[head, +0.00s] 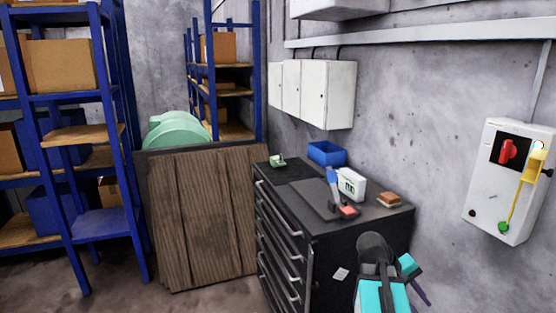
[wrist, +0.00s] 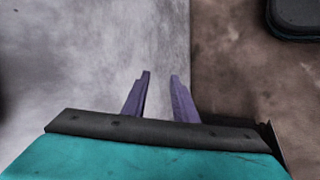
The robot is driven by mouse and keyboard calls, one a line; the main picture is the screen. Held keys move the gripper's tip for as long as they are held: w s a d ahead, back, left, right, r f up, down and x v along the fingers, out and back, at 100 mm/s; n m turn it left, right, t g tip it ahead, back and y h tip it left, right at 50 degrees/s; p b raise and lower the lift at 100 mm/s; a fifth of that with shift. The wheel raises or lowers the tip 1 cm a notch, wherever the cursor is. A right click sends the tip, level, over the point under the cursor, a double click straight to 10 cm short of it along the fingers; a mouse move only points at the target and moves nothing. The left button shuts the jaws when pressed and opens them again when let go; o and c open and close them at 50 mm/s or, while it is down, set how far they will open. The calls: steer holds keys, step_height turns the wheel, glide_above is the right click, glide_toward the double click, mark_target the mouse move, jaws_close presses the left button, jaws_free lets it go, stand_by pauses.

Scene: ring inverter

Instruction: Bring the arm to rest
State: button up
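My arm (head: 383,290), cyan and dark grey, shows at the bottom right of the head view, in front of the black drawer cabinet's right end. My gripper (wrist: 160,77) shows in the wrist view with its two purple fingers apart and nothing between them. Beyond the fingers are the grey wall on the left and the brown floor on the right. In the head view only a bit of a purple finger shows beside the cyan part, and the rest of the gripper is hidden or out of frame.
The black drawer cabinet (head: 330,240) carries a blue bin (head: 326,154), a white device (head: 351,184) and small items. A white switch box (head: 508,205) with a red knob hangs on the right wall. Wooden boards (head: 205,220) and blue shelves (head: 83,140) stand to the left.

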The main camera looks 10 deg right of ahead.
steer(key=s+a+f+n+y, duration=0.1)
steer(key=a+f+n, duration=0.1)
steer(key=a+f, duration=0.85)
steer(key=s+a+f+n+y, duration=0.1)
steer(key=a+f+n, duration=0.1)
steer(key=a+f, duration=0.8)
steer(key=s+a+f+y, duration=0.1)
steer(key=s+a+f, duration=0.4)
steer(key=f, duration=0.3)
steer(key=s+a+f+m+g+y, duration=0.1)
steer(key=s+a+f+y, duration=0.1)
steer(key=s+a+f, duration=0.3)
steer(key=s+a+f+m+g+y, duration=0.1)
steer(key=s+a+f, duration=0.4)
steer(key=f, duration=0.5)
steer(key=shift+s+a+f+y, duration=0.25)
steer(key=shift+a+f+y, duration=0.15)
steer(key=shift+a+y, duration=0.4)
steer(key=shift+d, duration=0.1)
